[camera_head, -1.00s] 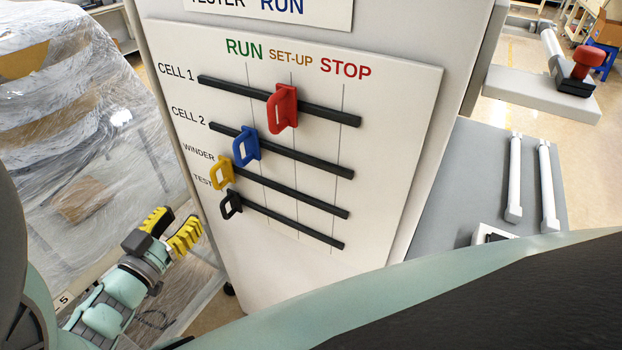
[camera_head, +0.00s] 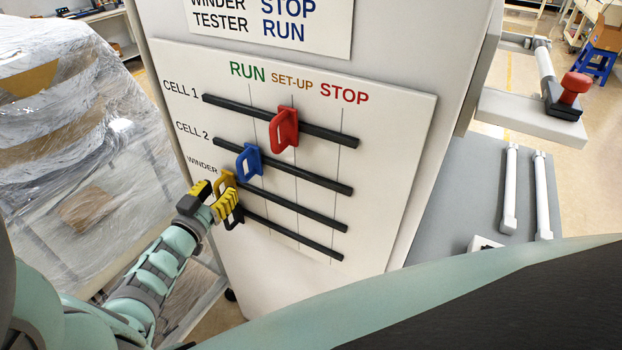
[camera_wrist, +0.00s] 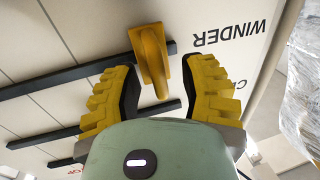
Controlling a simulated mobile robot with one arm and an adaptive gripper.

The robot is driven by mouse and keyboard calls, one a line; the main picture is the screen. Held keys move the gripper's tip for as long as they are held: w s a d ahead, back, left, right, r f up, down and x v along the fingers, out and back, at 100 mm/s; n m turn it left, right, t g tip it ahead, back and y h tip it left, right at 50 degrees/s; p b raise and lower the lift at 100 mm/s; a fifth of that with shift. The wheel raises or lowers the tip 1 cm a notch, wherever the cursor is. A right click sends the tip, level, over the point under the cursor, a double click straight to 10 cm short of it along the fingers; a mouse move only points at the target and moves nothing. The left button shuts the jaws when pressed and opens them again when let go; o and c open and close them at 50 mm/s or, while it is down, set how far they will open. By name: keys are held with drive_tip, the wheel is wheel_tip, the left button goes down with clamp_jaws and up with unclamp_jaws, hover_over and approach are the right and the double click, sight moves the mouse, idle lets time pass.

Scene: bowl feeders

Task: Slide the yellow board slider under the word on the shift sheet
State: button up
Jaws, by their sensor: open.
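The yellow slider (camera_head: 228,181) sits on the WINDER rail (camera_head: 300,208) near its left end, below and left of the word RUN. The shift sheet (camera_head: 330,40) above the board reads WINDER STOP and TESTER RUN. The STOP heading (camera_head: 344,93) is at the right of the board. My gripper (camera_head: 213,197) is at the left of the yellow slider and partly covers it. In the wrist view, the yellow slider (camera_wrist: 150,55) stands between my spread yellow fingers. Clear gaps show on both sides, so my gripper is open and not closed on it.
The blue slider (camera_head: 249,160) is on the rail above, near the RUN line. The red slider (camera_head: 284,128) is on the top rail at SET-UP. The WINDER rail is clear to the right.

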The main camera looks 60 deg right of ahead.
drive_tip(key=shift+d, duration=0.1)
clamp_jaws()
idle(0.4)
